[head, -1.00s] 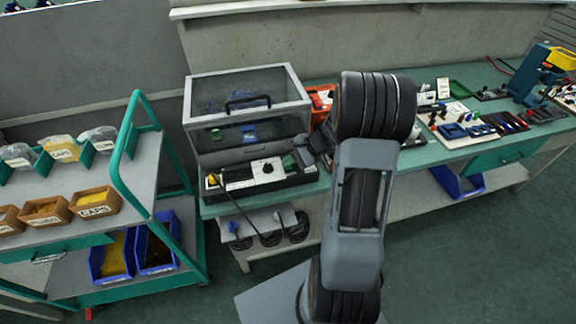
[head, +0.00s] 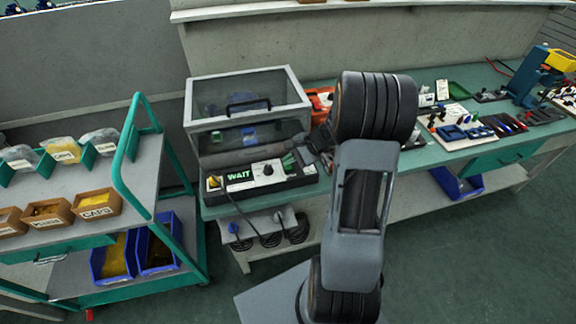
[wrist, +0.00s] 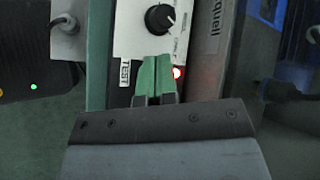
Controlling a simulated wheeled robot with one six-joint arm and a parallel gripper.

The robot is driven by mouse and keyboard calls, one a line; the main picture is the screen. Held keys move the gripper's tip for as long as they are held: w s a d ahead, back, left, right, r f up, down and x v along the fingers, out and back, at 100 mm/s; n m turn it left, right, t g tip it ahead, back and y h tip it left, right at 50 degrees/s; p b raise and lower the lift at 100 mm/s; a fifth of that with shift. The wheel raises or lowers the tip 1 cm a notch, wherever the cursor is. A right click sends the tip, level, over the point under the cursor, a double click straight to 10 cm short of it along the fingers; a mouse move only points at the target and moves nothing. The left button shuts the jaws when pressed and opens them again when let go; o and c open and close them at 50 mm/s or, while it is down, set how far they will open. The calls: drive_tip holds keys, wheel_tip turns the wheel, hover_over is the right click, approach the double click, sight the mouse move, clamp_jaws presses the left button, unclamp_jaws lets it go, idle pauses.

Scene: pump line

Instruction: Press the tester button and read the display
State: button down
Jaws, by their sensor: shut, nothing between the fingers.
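The tester (head: 268,170) is a black box with a white panel and a dark knob, on the bench's front edge below a clear-lidded case. Its display (head: 239,176) reads "WAIT" in green letters. In the wrist view, the white panel (wrist: 143,40) has a knob (wrist: 160,18), a "TEST" label (wrist: 124,73) and a lit red lamp (wrist: 178,72). My gripper (wrist: 155,62) is shut and empty, its green fingertips over the panel between the label and the lamp. It also shows at the tester's right end in the head view (head: 289,161). The button is hidden, so contact cannot be told.
The clear-lidded case (head: 248,105) stands behind the tester. An orange bin (head: 321,98) is beside it, partly behind my arm. A green-framed cart (head: 125,165) with bins stands left of the bench. Tools and a parts board (head: 455,124) occupy the bench at right.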

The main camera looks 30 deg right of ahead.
sight(290, 172)
idle(0.3)
drive_tip(key=shift+r+p, duration=1.85)
drive_tip(key=shift+r, duration=0.65)
drive_tip(key=shift+s+f, duration=0.25)
drive_tip(key=shift+f, duration=0.05)
drive_tip(key=s+a+r+n+h, duration=0.4)
drive_tip(key=s+r+n, duration=0.2)
drive_tip(key=s+n, duration=0.1)
drive_tip(key=s+a+r+n+h, duration=0.4)
drive_tip(key=s+a+r+n, duration=0.1)
drive_tip(key=s+n, duration=0.3)
drive_tip(key=shift+a+r+g, duration=0.3)
drive_tip(key=shift+r, duration=0.45)
